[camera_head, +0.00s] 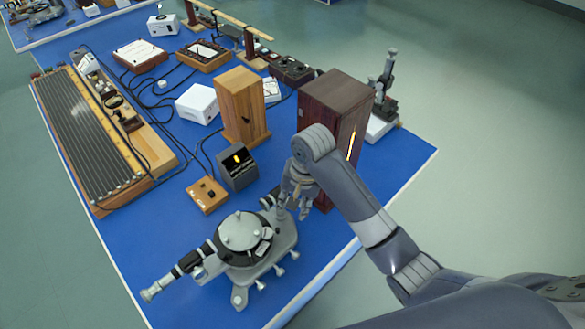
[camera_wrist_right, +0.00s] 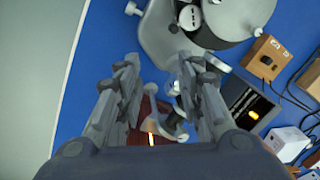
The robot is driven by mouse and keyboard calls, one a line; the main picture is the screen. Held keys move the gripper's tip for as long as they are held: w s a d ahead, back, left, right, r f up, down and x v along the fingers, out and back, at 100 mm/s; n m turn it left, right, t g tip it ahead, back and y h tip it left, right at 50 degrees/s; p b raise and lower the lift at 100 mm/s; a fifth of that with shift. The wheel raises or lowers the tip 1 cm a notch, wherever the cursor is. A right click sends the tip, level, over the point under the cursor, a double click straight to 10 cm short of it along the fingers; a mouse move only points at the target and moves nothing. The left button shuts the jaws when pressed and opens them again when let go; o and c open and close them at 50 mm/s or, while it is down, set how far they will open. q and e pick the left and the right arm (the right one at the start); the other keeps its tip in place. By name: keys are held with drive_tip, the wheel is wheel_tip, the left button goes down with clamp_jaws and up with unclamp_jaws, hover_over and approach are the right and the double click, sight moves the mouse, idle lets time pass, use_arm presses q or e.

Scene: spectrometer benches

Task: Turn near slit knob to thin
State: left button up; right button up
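The grey spectrometer (camera_head: 243,240) stands on the near part of the blue table, with a round black-and-silver stage and a telescope tube (camera_head: 180,268) pointing to the lower left. Its collimator end is partly hidden by my right gripper (camera_head: 295,205) in the head view. In the right wrist view the right gripper (camera_wrist_right: 162,75) is open, with its two fingers apart. The grey slit end (camera_wrist_right: 172,122) shows between and below the fingers, with small pale knob-like parts (camera_wrist_right: 174,88) nearby. I cannot tell whether a finger touches a knob. My left gripper is not in view.
A dark red lamp box (camera_head: 335,110) with a lit slit stands right behind the gripper. A wooden box (camera_head: 242,105), a black box with a glowing display (camera_head: 237,166) and a small wooden switch box (camera_head: 207,194) stand nearby. The table's right edge is close.

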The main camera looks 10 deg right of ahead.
drive_tip(key=w+d+r+m+g+h, duration=0.1)
drive_tip(key=w+d+r+m, duration=0.1)
drive_tip(key=w+r+m, duration=0.65)
drive_tip(key=f+n+b, duration=0.1)
drive_tip(key=w+f+n, duration=0.1)
drive_tip(key=n, duration=0.1)
drive_tip(key=shift+a+f+b, duration=0.1)
drive_tip(key=shift+f+b, duration=0.15)
drive_tip(key=shift+b, duration=0.1)
wheel_tip(320, 180, down, 3)
drive_tip(key=shift+w+f+p, duration=0.1)
drive_tip(key=shift+f+p, duration=0.1)
drive_tip(key=shift+p, duration=0.7)
drive_tip(key=shift+f, duration=0.75)
clamp_jaws()
